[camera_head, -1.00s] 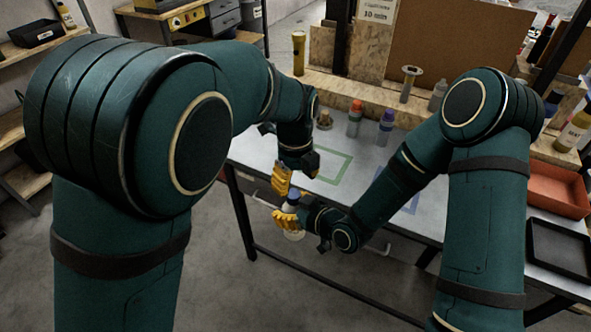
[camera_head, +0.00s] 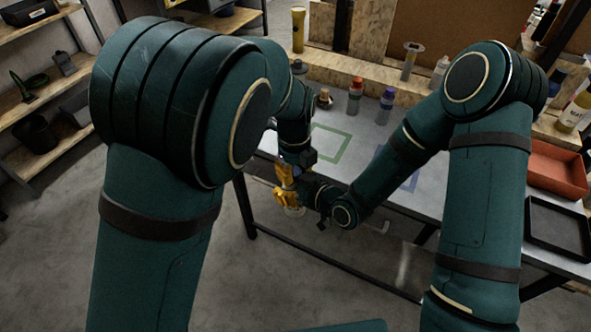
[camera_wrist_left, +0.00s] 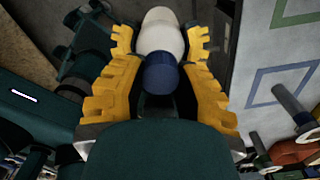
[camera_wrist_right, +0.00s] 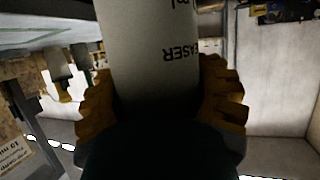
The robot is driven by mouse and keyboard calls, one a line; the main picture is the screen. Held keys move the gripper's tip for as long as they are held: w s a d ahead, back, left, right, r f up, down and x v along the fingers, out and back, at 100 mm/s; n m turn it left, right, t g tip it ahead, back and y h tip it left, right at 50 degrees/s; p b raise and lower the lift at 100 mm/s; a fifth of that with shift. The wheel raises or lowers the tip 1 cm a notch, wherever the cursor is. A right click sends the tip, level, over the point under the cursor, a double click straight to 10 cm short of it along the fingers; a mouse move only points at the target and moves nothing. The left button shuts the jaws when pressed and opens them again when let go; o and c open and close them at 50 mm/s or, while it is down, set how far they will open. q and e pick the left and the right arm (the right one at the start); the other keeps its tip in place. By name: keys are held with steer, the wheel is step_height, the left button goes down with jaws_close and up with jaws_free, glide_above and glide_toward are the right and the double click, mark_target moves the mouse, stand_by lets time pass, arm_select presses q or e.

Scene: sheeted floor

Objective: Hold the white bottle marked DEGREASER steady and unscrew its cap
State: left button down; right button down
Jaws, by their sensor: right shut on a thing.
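The white bottle (camera_wrist_right: 150,60) fills the middle of the right wrist view, with upside-down lettering ending in "EASER" on its side. My right gripper (camera_wrist_right: 160,105) is shut on the bottle, one yellow finger on each side. In the left wrist view the bottle (camera_wrist_left: 163,28) has a dark blue cap (camera_wrist_left: 161,74). My left gripper (camera_wrist_left: 160,85) has its yellow fingers on both sides of the cap, with narrow gaps, so it looks open.
The bottle is held off the near edge of a grey table (camera_head: 335,178). On the table stand an orange-capped bottle (camera_head: 354,100) and a purple-capped bottle (camera_head: 385,108). A red tray (camera_head: 558,170) and a black tray (camera_head: 557,231) lie at the right.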

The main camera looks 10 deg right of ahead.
arm_select(q)
steer(key=shift+d+r, duration=0.1)
steer(key=shift+d, duration=0.05)
steer(key=shift+w+d+n, duration=0.1)
steer(key=shift+w+n, duration=0.05)
steer(key=shift+n, duration=1.45)
steer(key=c, duration=0.8)
jaws_free()
steer(key=shift+r, duration=0.1)
